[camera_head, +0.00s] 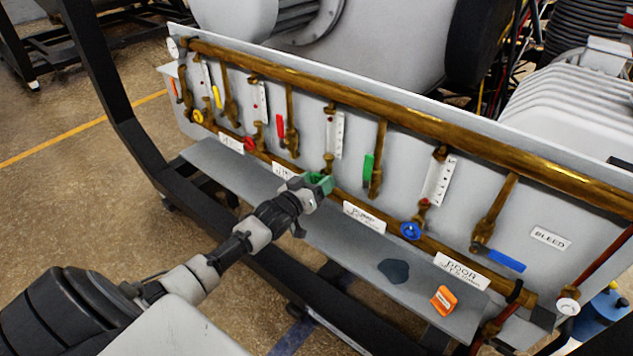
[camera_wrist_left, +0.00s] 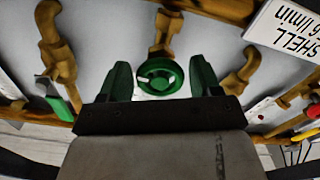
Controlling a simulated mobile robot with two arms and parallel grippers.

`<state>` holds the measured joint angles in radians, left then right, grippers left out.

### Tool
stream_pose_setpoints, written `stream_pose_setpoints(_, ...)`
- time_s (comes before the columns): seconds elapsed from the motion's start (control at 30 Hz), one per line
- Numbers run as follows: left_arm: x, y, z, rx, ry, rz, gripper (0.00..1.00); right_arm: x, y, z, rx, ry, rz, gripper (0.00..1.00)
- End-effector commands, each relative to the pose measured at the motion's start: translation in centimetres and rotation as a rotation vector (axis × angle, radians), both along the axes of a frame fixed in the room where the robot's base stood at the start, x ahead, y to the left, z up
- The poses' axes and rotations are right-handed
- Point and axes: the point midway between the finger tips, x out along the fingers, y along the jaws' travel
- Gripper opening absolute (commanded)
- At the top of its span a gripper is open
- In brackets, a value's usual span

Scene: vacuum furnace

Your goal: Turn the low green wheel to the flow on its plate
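The low green wheel (camera_wrist_left: 160,77) shows in the left wrist view on a brass fitting, between the two dark green fingers of my left gripper (camera_wrist_left: 161,80). The fingers are apart, with a small gap visible on each side of the wheel. In the head view my left gripper (camera_head: 316,184) is at the lower brass pipe, and it largely hides the wheel. A white scale gauge (camera_head: 335,136) stands above the wheel. My right gripper is not in view.
Yellow (camera_head: 198,116), red (camera_head: 250,143) and blue (camera_head: 410,231) wheels sit along the same panel. A green lever (camera_head: 368,167) is just right of my gripper.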

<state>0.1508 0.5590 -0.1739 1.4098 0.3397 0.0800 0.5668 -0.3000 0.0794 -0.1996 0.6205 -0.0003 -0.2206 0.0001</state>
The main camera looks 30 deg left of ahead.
Motion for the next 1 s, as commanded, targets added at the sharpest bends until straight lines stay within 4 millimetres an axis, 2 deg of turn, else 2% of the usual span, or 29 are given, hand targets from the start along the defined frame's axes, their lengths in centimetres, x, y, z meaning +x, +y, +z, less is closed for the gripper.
stream_pose_setpoints(0.03, -0.01, 0.01, 0.00, 0.000, 0.000, 0.000, 0.56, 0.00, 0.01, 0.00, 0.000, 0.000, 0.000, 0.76)
stream_pose_setpoints(0.23, -0.02, 0.01, 0.01, 0.000, 0.000, 0.000, 0.27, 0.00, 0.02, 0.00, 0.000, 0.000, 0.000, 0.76)
stream_pose_setpoints(0.67, -0.01, 0.02, 0.07, 0.099, -0.007, 0.001, 0.27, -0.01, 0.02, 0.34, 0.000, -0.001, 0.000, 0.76)
stream_pose_setpoints(1.0, -0.01, 0.08, 0.09, 0.384, -0.030, 0.001, 0.27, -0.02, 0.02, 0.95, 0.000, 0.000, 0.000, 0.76)
